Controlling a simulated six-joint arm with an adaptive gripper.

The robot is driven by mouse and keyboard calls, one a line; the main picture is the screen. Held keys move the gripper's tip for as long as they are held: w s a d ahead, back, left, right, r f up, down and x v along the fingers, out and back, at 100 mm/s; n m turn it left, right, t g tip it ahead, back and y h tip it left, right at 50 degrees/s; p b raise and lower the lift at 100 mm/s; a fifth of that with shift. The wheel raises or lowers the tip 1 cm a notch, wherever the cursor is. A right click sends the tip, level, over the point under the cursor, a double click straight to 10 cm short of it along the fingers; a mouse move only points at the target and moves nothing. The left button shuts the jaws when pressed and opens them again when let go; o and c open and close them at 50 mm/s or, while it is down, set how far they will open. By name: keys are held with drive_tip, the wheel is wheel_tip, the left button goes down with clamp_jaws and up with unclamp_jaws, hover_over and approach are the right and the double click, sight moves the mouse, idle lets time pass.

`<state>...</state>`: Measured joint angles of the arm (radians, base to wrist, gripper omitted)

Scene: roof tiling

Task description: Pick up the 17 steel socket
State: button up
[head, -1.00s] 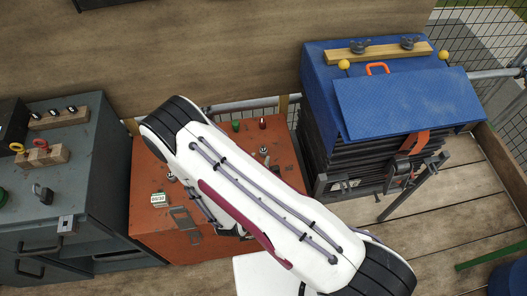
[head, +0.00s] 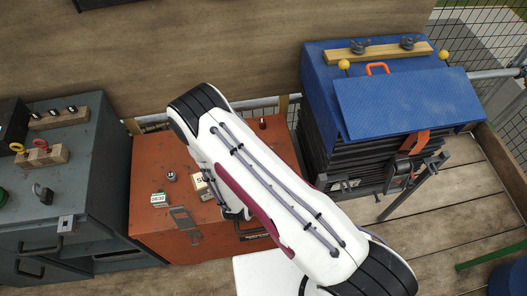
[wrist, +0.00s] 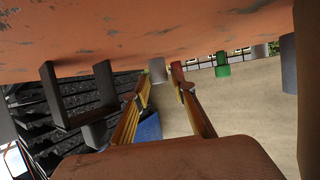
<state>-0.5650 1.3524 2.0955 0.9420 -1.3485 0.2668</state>
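Several small steel sockets stand on an orange box (head: 160,225). One socket (head: 171,177) shows left of my arm in the head view; its marking is too small to read. The wrist view is tilted over, with the orange top above. There, a grey socket (wrist: 157,70) stands beyond and between my fingertips, apart from them as far as I can see. More grey cylinders (wrist: 288,77) stand at the right. My gripper (wrist: 161,88) is open, with nothing between its golden fingers. In the head view my arm hides most of it. I cannot tell which socket is the 17.
A red cylinder (wrist: 178,73) stands close by my right finger, and a green one (wrist: 222,65) farther right. A small display (head: 158,199) and a white card (head: 202,182) are on the orange box. A grey cabinet (head: 50,235) stands left, a blue-topped stack (head: 405,105) right.

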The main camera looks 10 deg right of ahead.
clamp_jaws()
drive_tip(key=shift+r, duration=0.1)
idle(0.3)
wheel_tip(320, 180, up, 10)
idle(0.9)
idle(0.5)
